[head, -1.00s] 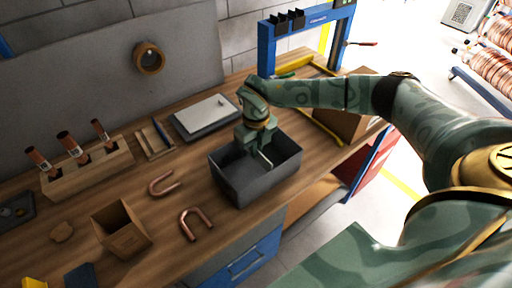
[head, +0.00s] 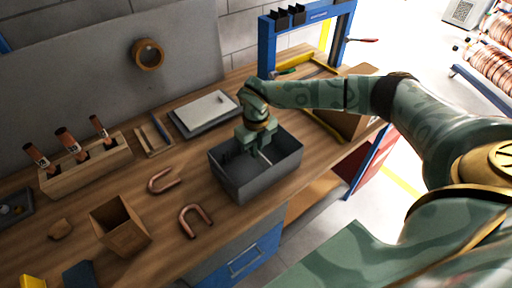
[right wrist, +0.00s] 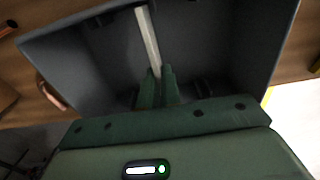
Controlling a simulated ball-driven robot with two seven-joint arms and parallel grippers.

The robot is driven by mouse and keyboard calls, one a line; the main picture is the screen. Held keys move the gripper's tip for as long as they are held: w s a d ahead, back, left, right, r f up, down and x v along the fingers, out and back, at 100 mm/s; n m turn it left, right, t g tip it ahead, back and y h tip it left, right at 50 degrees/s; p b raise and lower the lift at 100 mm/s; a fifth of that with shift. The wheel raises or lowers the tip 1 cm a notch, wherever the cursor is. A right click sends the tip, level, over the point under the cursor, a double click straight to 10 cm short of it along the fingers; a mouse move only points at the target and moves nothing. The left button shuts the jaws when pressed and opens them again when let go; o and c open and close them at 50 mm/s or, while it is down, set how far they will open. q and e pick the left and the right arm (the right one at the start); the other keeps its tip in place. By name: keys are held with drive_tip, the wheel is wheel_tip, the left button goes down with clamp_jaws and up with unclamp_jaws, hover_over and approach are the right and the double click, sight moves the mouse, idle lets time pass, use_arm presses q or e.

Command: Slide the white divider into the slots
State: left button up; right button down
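The white divider (right wrist: 148,38) shows as a thin pale strip in the right wrist view, standing on edge inside the grey bin. My right gripper (right wrist: 157,82) is shut on its near end. In the head view the right gripper (head: 257,145) reaches down into the grey bin (head: 256,182), and a small part of the divider (head: 265,157) shows beside its fingers. The gripper hides most of the divider there. Small dark features line the bin's inner walls; I cannot tell whether the divider's ends sit in slots. My left gripper is not in view.
Copper U-tubes (head: 195,221) lie left of the bin, near an open cardboard box (head: 120,226). A wooden rack (head: 87,166) and a flat grey case (head: 205,113) stand behind. A blue frame (head: 266,47) stands at the back right. The bin sits near the bench's front edge.

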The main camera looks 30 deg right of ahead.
drive_tip(key=shift+f+b, duration=1)
drive_tip(key=shift+f, duration=1.15)
drive_tip(key=c, duration=1.5)
unclamp_jaws()
drive_tip(key=shift+c, duration=0.2)
wheel_tip(320, 180, up, 16)
drive_tip(key=p, duration=0.1)
drive_tip(key=shift+r+p, duration=0.15)
drive_tip(key=shift+p, duration=0.25)
